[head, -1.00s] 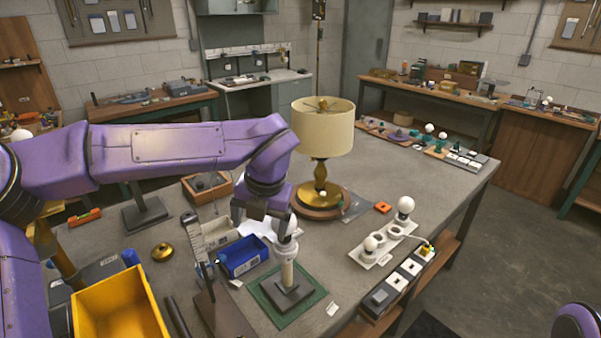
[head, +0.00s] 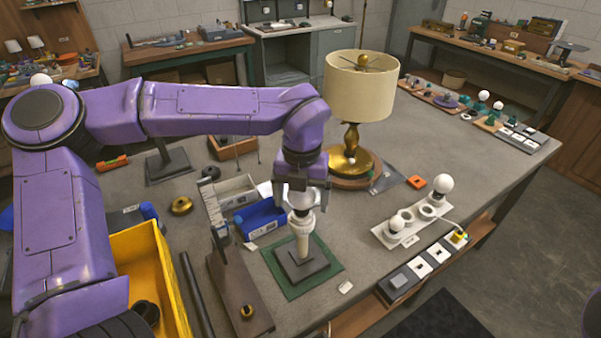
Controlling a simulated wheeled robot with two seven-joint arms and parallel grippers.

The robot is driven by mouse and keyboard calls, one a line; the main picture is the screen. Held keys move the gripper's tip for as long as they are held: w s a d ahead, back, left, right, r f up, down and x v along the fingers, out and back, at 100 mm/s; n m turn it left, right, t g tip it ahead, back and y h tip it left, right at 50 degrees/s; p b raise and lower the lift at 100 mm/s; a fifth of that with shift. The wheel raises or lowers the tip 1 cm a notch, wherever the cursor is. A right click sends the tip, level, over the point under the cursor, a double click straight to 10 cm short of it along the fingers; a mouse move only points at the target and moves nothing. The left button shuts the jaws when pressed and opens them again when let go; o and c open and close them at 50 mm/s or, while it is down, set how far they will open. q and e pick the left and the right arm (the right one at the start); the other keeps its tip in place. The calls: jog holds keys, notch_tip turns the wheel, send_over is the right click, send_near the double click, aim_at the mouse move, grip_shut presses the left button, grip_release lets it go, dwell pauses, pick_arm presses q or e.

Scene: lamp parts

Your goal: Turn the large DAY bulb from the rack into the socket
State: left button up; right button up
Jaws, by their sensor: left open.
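No DAY label is readable. My right gripper is not in view.
A brass lamp with a cream shade (head: 359,88) stands behind the post. A blue bin (head: 262,219) is close left of the post, and a yellow bin (head: 168,273) is farther left. A switch box (head: 398,283) lies along the front edge. The tabletop right of the lamp is mostly clear.

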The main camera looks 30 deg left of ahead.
pick_arm(q)
jog(key=shift+s+f, duration=0.1)
jog(key=shift+f, duration=0.55)
jog(key=c, duration=0.9)
jog(key=shift+o, duration=0.8)
jog(key=shift+c, duration=0.8)
jog(key=shift+r+m+p, duration=0.15)
jog(key=shift+m+p, duration=0.25)
jog(key=shift+p, duration=0.15)
jog(key=shift+a+m+p, duration=0.2)
jog(key=shift+m+p, duration=2.4)
jog(key=shift+p, duration=0.15)
jog(key=shift+m+p, duration=0.3)
jog(key=shift+p, duration=0.05)
